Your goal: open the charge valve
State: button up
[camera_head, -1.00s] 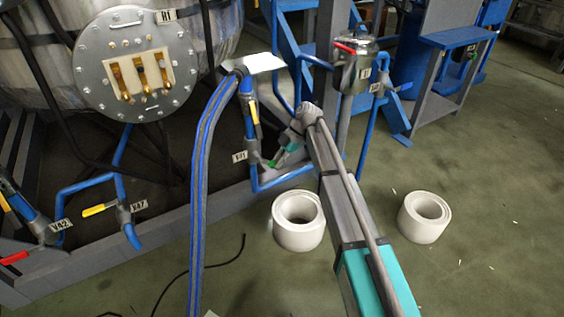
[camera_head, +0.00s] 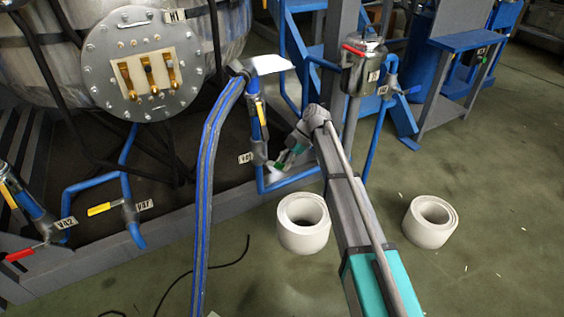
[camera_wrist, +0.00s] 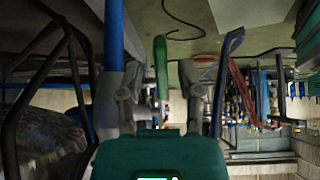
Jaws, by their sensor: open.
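A valve with a green handle (camera_wrist: 160,65) shows in the wrist view. The handle stands between the two fingers of my gripper (camera_wrist: 160,103), with a gap on each side. The gripper is open and holds nothing. In the head view my gripper (camera_head: 288,156) is low beside the blue pipe, just right of a small white tag (camera_head: 245,158). A bit of green shows at its fingertips, and the gripper hides most of the valve there. I cannot read the tag, so I cannot tell by name which valve is the charge valve.
A yellow handle (camera_head: 261,113) sits higher on the same blue pipe. Another yellow-handled valve (camera_head: 100,209) and a red-handled one (camera_head: 22,253) are at the left. A metal pot (camera_head: 361,68) stands behind my arm. White rolls (camera_head: 303,223) (camera_head: 430,222) lie on the open floor.

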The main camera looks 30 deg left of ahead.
jog(key=shift+r+p, duration=0.25)
jog(key=shift+p, duration=0.05)
jog(key=c, duration=0.4)
jog(key=shift+d+r+m+p, duration=0.15)
jog(key=shift+r+m+p, duration=0.15)
jog(key=shift+m, duration=0.2)
grip_shut()
jog(key=w+d+r+m+t+p, duration=0.1)
jog(key=d+r+m+t+p, duration=0.2)
jog(key=r+m+p, duration=0.3)
jog(key=w+d+r+m+t+p, duration=0.1)
jog(key=d+r+m+t+p, duration=0.2)
jog(key=r+m+p, duration=0.4)
jog(key=m+p, duration=0.3)
jog(key=shift+w+r+m, duration=0.2)
jog(key=shift+w+m, duration=0.05)
jog(key=shift+m, duration=0.05)
jog(key=shift+a, duration=0.1)
